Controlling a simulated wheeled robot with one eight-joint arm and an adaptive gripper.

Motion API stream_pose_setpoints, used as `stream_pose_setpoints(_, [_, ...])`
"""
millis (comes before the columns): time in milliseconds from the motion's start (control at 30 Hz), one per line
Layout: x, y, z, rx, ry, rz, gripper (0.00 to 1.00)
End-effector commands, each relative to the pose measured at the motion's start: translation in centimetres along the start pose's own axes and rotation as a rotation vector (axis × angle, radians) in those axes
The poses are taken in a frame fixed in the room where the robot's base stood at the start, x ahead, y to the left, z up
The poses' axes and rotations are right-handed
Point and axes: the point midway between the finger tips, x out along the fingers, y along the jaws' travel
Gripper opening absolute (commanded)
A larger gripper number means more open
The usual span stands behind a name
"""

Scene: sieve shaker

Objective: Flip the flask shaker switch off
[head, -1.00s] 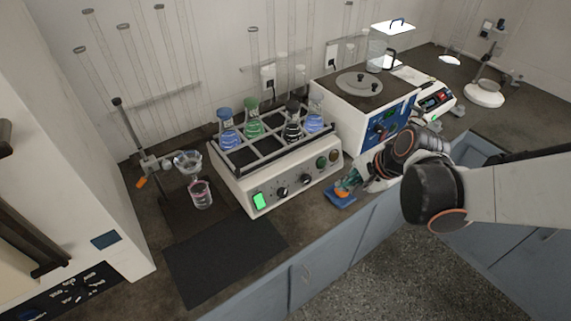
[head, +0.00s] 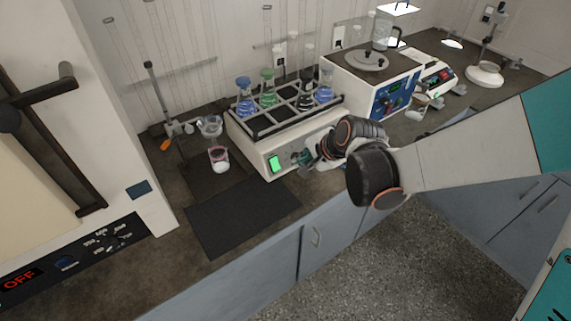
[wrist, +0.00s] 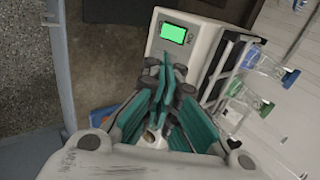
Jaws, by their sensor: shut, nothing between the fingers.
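The flask shaker (head: 255,150) is a white box with a dark rack of flasks on top, standing on the bench. Its switch (head: 274,163) glows green at the left end of the front panel. In the wrist view the lit green switch (wrist: 173,33) shows just beyond the fingertips, with "ON" lettering beside it. My gripper (head: 303,158) is in front of the shaker panel, a little right of the switch, and hides the knobs there. In the wrist view my gripper (wrist: 164,68) has its teal fingers together and empty, apart from the switch.
Flasks with blue, green and dark stoppers stand in the rack (head: 292,113). A dark mat (head: 240,215) lies clear at front left. A blue-panelled device (head: 392,97) stands right of the shaker.

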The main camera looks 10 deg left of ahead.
Motion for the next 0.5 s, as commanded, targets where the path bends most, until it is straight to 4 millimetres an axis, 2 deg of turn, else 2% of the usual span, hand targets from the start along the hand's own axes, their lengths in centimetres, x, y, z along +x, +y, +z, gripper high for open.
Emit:
stream_pose_setpoints(167, [1.5,0.1,0.0,0.0,-0.001,0.0,0.0])
stream_pose_setpoints(500, [8.1,0.2,0.0,-0.002,0.0,0.0,0.0])
